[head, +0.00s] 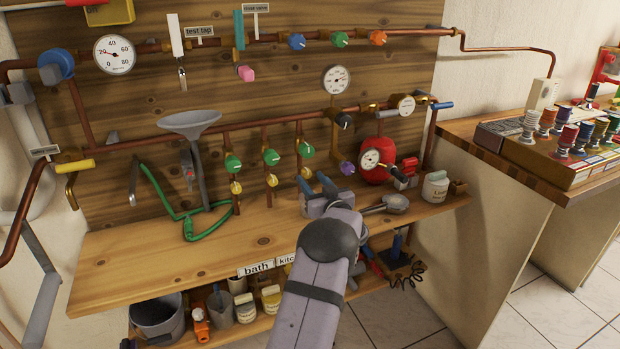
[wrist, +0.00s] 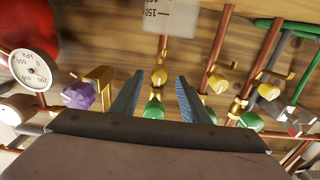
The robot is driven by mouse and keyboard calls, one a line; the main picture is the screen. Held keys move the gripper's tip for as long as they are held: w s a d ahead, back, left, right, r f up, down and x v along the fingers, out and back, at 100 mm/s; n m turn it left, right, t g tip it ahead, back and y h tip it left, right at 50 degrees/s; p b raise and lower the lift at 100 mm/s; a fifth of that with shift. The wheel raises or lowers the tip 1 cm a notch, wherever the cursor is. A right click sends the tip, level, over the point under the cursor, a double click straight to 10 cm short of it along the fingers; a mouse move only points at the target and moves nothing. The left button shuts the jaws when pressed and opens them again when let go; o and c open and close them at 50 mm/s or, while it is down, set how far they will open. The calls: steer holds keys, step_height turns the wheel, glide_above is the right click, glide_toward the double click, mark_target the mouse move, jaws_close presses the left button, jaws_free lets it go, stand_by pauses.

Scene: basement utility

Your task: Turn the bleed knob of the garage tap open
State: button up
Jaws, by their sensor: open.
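Three pipe branches drop from the copper pipe, each with a green knob and a smaller yellow knob below it. No garage label is readable; my arm covers part of the label row. The rightmost branch has a green knob (head: 307,149) and a yellow knob (head: 306,172). My gripper (head: 316,183) is open and empty in front of this branch. The wrist view looks upside down. There a yellow knob (wrist: 159,76) and a green knob (wrist: 153,110) appear between the spread fingers (wrist: 158,88); contact cannot be told.
A purple knob (head: 347,167) and a red tank (head: 376,172) with a gauge are close on the right. The other branches, with yellow knobs (head: 271,180) and (head: 236,187), are left. A grey funnel (head: 190,122) and green hose (head: 205,226) stand further left. The front bench is mostly clear.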

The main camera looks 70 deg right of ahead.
steer(key=shift+x, duration=0.95)
jaws_close()
